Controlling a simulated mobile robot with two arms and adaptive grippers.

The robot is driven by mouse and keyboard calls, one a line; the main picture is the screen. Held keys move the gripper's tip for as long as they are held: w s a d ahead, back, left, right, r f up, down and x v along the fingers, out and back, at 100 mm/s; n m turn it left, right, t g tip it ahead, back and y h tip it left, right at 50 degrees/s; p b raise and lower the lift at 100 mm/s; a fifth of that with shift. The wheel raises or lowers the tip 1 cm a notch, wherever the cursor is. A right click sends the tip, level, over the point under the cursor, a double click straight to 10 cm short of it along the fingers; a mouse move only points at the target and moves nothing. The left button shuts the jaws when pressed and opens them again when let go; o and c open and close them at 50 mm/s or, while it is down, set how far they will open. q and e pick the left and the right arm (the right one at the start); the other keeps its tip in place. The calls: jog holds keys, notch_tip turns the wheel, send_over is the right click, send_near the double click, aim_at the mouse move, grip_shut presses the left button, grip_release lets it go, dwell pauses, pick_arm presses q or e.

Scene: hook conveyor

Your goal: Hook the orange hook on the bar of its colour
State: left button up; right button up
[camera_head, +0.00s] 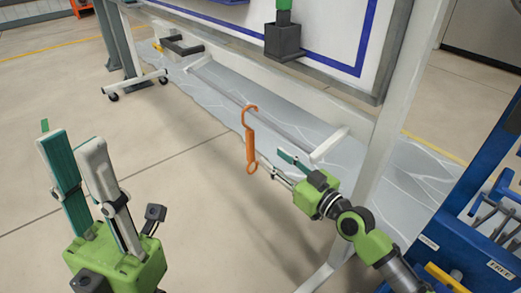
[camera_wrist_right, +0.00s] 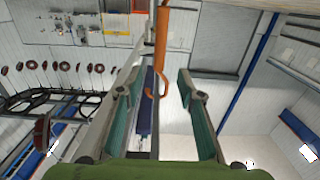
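The orange hook (camera_head: 250,143) is upright in the head view, with its curved end at the top and a ring at the bottom. What holds it up is not clear. My right gripper (camera_head: 272,158) is open just right of the hook's lower part. In the right wrist view the orange hook (camera_wrist_right: 162,45) shows between and beyond the separated fingers of my right gripper (camera_wrist_right: 158,78); contact cannot be told. My left gripper (camera_head: 75,143) is open and empty at the lower left, pointing up. No bar can be made out for certain as the orange one.
A white-framed stand (camera_head: 380,110) with a blue-bordered board stands behind the hook, its low crossbeam close to the floor. A blue tool cart (camera_head: 470,215) is at the right, near my right arm. The floor (camera_head: 180,130) at the left is clear.

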aim_at(253, 142)
jog(key=b+x, duration=0.2)
jog(key=x, duration=0.9)
jog(key=shift+w+a+b, duration=0.15)
jog(key=shift+w+b, duration=0.2)
grip_shut()
grip_release()
jog(key=shift+s, duration=0.1)
jog(key=v, duration=1.2)
jog(key=shift+f, duration=0.1)
